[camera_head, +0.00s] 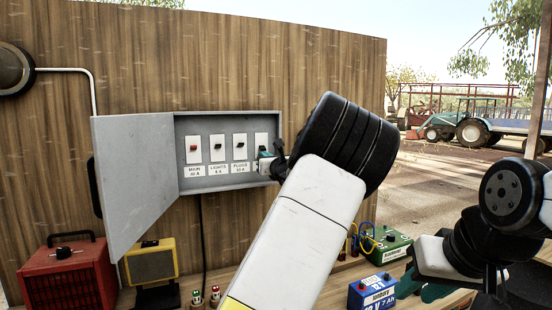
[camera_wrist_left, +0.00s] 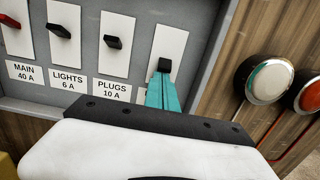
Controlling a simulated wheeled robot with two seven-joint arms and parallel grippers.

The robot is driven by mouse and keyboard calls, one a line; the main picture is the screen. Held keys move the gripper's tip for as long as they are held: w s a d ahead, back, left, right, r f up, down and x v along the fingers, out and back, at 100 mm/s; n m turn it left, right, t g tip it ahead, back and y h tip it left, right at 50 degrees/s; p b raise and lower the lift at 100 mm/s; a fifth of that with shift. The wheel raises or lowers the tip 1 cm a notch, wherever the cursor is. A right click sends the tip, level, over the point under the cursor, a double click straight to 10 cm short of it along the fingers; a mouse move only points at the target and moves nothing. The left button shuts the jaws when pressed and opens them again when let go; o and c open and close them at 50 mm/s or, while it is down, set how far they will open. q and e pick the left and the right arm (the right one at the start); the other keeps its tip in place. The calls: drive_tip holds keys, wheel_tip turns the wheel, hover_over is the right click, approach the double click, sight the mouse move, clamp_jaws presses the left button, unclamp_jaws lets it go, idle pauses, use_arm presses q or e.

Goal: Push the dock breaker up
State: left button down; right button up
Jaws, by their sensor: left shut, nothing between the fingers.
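The dock breaker, with its white plate (camera_head: 261,140) and black lever (camera_wrist_left: 164,65), is the rightmost in the grey breaker box (camera_head: 225,115). In the left wrist view its lever sits lower on its plate than the plugs lever (camera_wrist_left: 112,42) does. My left gripper (camera_head: 266,157) is shut and empty. Its teal fingertips (camera_wrist_left: 163,78) are right at the underside of the lever; contact is hard to be sure of. They hide most of the dock label. My right gripper (camera_head: 428,291) is low at the right, far from the box; its fingers are partly hidden.
The box door (camera_head: 135,180) hangs open to the left. Below are a red heater (camera_head: 68,278), a yellow lamp (camera_head: 151,262), a green box (camera_head: 388,246) and a blue battery (camera_head: 371,292). Two round lamps (camera_wrist_left: 262,80) (camera_wrist_left: 311,95) are right of the box.

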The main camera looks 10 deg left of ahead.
sight(262, 147)
use_arm(q)
drive_tip(key=shift+s+d+r+g+h, duration=0.15)
drive_tip(key=shift+r+g+h, duration=0.2)
drive_tip(key=shift+g, duration=0.25)
drive_tip(key=g+h, duration=0.1)
drive_tip(key=r+g, duration=0.1)
drive_tip(key=r+g+h, duration=0.1)
drive_tip(key=g, duration=0.1)
drive_tip(key=shift+s+r+h, duration=0.1)
drive_tip(key=shift+s+h, duration=0.15)
drive_tip(key=shift+h, duration=0.1)
drive_tip(key=shift+d, duration=0.2)
drive_tip(key=shift+r, duration=0.75)
drive_tip(key=shift+r, duration=0.15)
